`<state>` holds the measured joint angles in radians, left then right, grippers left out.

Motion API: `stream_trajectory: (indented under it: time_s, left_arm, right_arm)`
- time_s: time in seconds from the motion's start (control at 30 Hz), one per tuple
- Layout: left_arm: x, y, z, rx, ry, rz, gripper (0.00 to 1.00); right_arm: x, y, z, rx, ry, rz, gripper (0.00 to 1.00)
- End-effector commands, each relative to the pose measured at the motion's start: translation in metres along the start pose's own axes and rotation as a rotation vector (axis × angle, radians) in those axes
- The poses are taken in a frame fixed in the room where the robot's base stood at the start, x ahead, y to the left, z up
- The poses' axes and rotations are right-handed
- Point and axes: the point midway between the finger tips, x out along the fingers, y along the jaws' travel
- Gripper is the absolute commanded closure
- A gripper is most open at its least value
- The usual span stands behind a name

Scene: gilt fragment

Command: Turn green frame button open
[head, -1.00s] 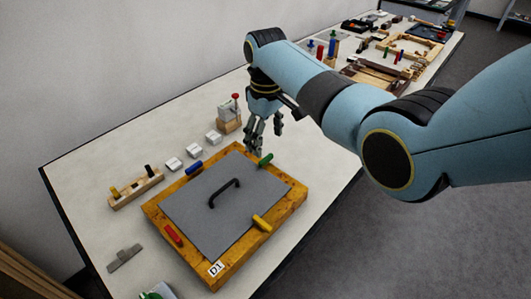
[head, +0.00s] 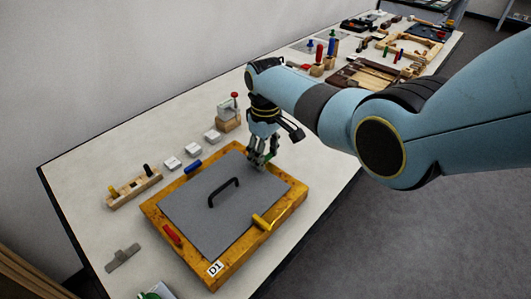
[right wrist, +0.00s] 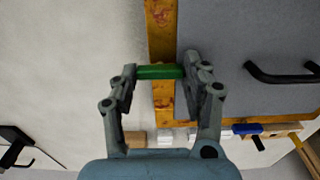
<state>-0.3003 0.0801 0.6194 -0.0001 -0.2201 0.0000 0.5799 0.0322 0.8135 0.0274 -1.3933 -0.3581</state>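The green frame button (right wrist: 160,72) lies crosswise over one wooden side of the frame (head: 185,262), its inner end at the grey panel's edge. My right gripper (right wrist: 160,72) straddles it lengthwise, one finger at each end, fingers spread. I cannot tell whether the fingertips press on its ends. In the head view the right gripper (head: 262,160) is down at the frame's far right side and mostly hides the green button. The grey panel (head: 205,220) with a black handle (head: 223,193) lies in the frame. My left gripper is not in view.
Red (head: 172,235), blue (head: 193,167) and yellow (head: 262,222) buttons sit around the frame. White blocks (head: 173,164), a wooden peg rack (head: 134,188) and a red-knobbed clamp block (head: 228,118) stand behind it. More boards lie farther along the table.

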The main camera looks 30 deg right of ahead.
Motion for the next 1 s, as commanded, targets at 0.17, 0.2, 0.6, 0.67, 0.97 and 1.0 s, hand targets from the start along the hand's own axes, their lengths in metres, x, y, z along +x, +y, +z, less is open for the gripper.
stream_trajectory:
  time_s: [0.17, 0.2, 0.6, 0.67, 0.97, 1.0]
  left_arm:
    - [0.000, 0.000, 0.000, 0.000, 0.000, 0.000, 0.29]
    - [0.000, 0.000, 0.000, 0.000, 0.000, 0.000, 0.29]
    - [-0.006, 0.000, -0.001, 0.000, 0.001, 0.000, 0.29]
    - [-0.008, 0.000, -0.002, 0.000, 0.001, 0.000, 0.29]
    - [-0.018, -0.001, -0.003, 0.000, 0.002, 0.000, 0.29]
    - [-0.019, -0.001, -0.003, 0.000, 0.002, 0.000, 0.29]
  right_arm:
    - [0.000, 0.000, 0.000, 0.000, 0.000, 0.000, 0.85]
    - [0.000, 0.000, 0.000, 0.001, 0.000, 0.000, 0.85]
    - [-0.001, 0.000, 0.000, 0.125, -0.001, 0.000, 0.85]
    - [-0.001, 0.000, 0.000, 0.168, 0.000, 0.000, 0.85]
    - [-0.002, 0.000, 0.000, 0.441, -0.001, 0.000, 0.85]
    - [-0.002, 0.000, 0.000, 0.479, 0.000, 0.000, 0.85]
